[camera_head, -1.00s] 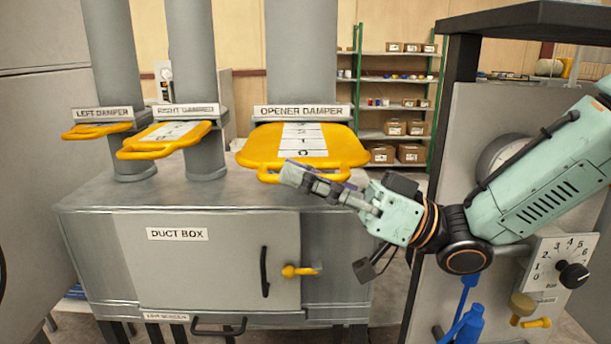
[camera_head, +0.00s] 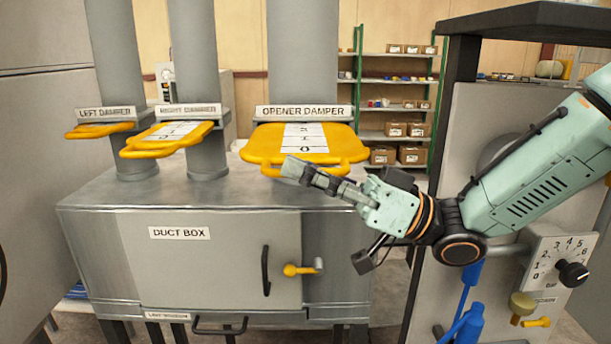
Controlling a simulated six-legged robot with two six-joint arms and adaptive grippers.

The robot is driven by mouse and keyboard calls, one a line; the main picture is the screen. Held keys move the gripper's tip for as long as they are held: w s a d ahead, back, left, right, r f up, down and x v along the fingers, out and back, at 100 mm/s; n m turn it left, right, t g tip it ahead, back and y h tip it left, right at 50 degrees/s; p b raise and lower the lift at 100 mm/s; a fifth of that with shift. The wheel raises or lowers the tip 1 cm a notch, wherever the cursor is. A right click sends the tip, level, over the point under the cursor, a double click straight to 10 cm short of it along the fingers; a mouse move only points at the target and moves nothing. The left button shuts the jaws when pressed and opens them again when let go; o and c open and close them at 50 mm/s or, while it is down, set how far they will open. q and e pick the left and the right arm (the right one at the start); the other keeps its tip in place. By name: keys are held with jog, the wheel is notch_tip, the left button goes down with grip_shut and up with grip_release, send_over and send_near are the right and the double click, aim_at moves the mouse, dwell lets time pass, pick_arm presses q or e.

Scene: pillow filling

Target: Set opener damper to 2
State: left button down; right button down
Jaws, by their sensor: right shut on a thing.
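The opener damper (camera_head: 262,146) is a yellow plate with a white number strip, sticking out of the slot under the "OPENER DAMPER" label (camera_head: 304,112). Its front is a yellow handle loop. The 0 shows nearest the handle, with other numbers behind it toward the slot. My right gripper (camera_head: 294,171) comes in from the right and is shut on the front handle of the opener damper. Its fingers hide part of the handle. My left gripper is not in view.
The left damper (camera_head: 98,130) and right damper (camera_head: 150,148) stick out of their ducts at the left. Below is the grey duct box (camera_head: 185,260) with a black handle and yellow latch (camera_head: 298,269). A dial panel (camera_head: 548,262) stands at the right.

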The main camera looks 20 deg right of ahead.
aim_at(307, 157)
jog(key=w, duration=0.2)
jog(key=w+d, duration=0.1)
jog(key=w, duration=0.1)
jog(key=shift+w+d, duration=0.2)
jog(key=shift+w, duration=0.15)
jog(key=c, duration=1.4)
grip_release()
jog(key=shift+s, duration=0.15)
jog(key=shift+d, duration=0.1)
